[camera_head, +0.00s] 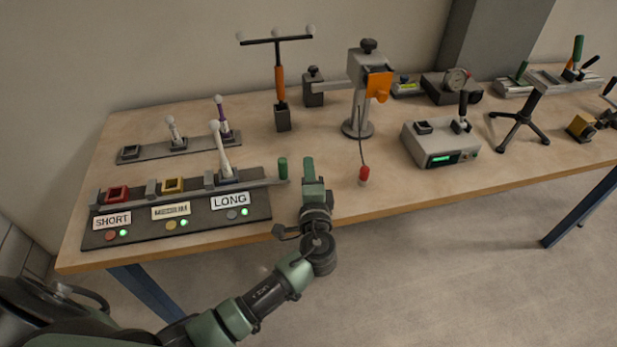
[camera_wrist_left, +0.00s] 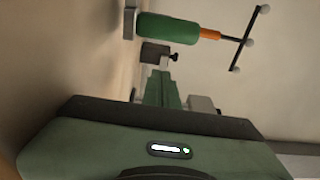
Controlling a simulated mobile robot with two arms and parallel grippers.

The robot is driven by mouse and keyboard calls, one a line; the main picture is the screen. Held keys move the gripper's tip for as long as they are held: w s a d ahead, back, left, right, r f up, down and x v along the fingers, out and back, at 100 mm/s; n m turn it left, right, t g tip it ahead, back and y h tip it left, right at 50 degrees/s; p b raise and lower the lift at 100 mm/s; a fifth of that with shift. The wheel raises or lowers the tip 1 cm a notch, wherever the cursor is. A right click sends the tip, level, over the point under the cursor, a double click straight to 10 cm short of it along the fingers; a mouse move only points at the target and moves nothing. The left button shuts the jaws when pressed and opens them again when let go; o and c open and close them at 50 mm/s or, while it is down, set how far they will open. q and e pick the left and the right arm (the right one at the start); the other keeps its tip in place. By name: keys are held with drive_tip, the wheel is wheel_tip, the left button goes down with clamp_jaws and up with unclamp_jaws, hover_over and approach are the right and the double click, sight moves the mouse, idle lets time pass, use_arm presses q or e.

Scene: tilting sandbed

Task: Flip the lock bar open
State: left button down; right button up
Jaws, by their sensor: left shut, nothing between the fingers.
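The lock bar (camera_head: 258,184) is a long grey bar. It runs along the row of slots on the dark panel (camera_head: 255,209) at the table's front left. Its green upright handle (camera_head: 283,168) is at the right end and also shows large in the left wrist view (camera_wrist_left: 167,28). My left gripper (camera_head: 309,166) is shut and empty, just right of the handle, with a small gap in the head view. Its closed fingers also show in the left wrist view (camera_wrist_left: 163,88). My right gripper is not in view.
A white ball-tipped stylus (camera_head: 219,148) stands in the LONG slot; the red (camera_head: 117,193) and yellow (camera_head: 173,184) slots look empty. Behind is a rack (camera_head: 190,146) with two styluses. A T-shaped tool (camera_head: 279,85) and a stand with a hanging red-tipped cable (camera_head: 358,128) are further right.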

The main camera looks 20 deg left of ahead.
use_arm(q)
drive_tip(key=v, duration=0.4)
drive_tip(key=shift+w+d+f, duration=0.1)
drive_tip(key=shift+w+d, duration=0.1)
drive_tip(key=shift+d, duration=0.15)
drive_tip(key=v, duration=0.1)
drive_tip(key=b+v, duration=0.1)
drive_tip(key=v, duration=0.3)
drive_tip(key=shift+s+a, duration=0.2)
drive_tip(key=shift+a, duration=0.15)
drive_tip(key=shift+s+d, duration=0.2)
drive_tip(key=shift+s, duration=0.25)
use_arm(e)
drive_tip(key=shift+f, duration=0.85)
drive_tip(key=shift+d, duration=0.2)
